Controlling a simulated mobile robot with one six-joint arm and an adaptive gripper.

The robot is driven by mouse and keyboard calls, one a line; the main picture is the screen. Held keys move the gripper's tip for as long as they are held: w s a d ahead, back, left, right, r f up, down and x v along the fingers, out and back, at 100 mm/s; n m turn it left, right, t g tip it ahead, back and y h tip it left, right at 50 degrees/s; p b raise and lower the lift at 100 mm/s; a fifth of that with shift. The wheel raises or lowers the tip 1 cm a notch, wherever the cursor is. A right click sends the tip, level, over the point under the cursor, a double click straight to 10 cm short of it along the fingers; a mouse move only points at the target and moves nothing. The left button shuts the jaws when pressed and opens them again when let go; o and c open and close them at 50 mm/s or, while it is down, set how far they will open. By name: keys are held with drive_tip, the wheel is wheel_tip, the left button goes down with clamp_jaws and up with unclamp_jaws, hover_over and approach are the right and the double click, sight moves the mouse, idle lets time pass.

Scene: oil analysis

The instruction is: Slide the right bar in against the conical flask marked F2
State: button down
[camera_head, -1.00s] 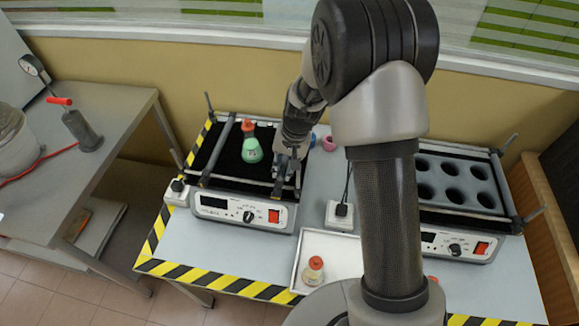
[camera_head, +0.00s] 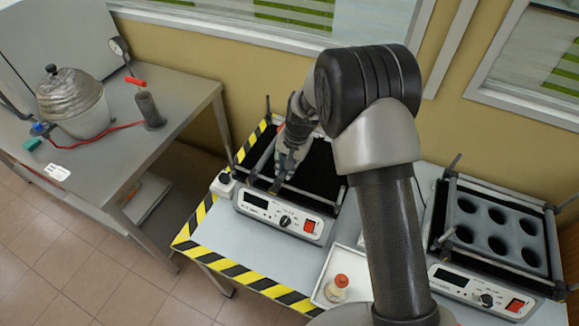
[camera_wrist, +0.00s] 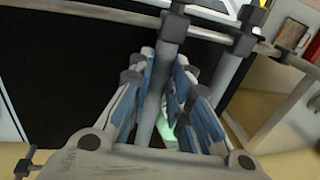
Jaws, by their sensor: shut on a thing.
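The right bar (camera_wrist: 161,78) is a grey rod that runs between my gripper's blue-lined fingers in the wrist view. My gripper (camera_head: 279,178) is shut on this bar over the left shaker's black platform. The conical flask has green contents and is mostly hidden behind my gripper. A small pale green patch of the flask (camera_wrist: 182,137) shows beside the held bar in the wrist view. The left bar (camera_head: 262,158) lies just left of my gripper. Its F2 label is hidden, and I cannot tell whether the held bar touches the flask.
The left shaker's front panel (camera_head: 282,217) has a knob and a red switch. A white tray (camera_head: 322,288) with a red-capped bottle (camera_head: 337,287) stands in front. A second shaker (camera_head: 497,235) with a holed rack is at the right. The platform right of my gripper is clear.

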drive_tip(key=shift+a, duration=0.1)
drive_tip(key=c, duration=1.5)
unclamp_jaws()
drive_tip(key=r, duration=0.4)
drive_tip(key=d+r, duration=0.1)
drive_tip(key=r, duration=0.3)
drive_tip(key=d+r, duration=0.1)
drive_tip(key=r, duration=0.2)
drive_tip(key=shift+s+d+r, duration=0.1)
drive_tip(key=shift+s+r, duration=0.3)
